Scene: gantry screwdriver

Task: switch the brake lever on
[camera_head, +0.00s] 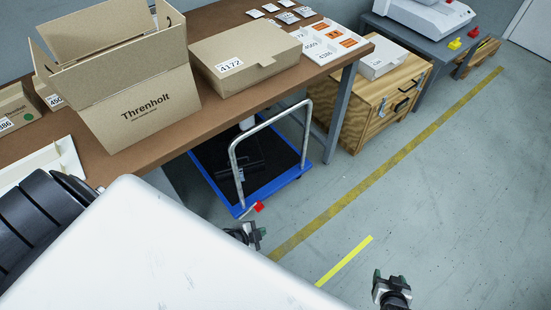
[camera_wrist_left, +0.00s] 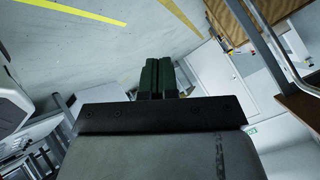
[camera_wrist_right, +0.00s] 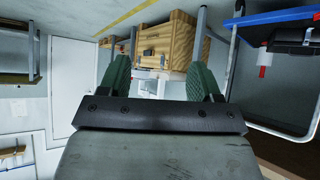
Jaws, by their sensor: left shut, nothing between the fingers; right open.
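The brake lever is a small red piece (camera_head: 259,206) at the near corner of the blue platform trolley (camera_head: 238,211), under the table. A red part also shows beside the blue platform in the right wrist view (camera_wrist_right: 264,62). Whether it is up or down is too small to tell. My left gripper (camera_head: 258,234) is shut and empty, just below the lever in the head view and apart from it. Its green fingers meet in the left wrist view (camera_wrist_left: 160,78). My right gripper (camera_head: 392,276) is open and empty over the floor, right of the trolley; its fingers are spread in the right wrist view (camera_wrist_right: 159,80).
A brown table (camera_head: 211,109) with cardboard boxes (camera_head: 138,115) overhangs the trolley. The trolley's metal handle (camera_head: 237,165) rises beside the lever. A wooden crate (camera_head: 374,113) stands further back. The floor on the right, with yellow lines (camera_head: 344,261), is clear.

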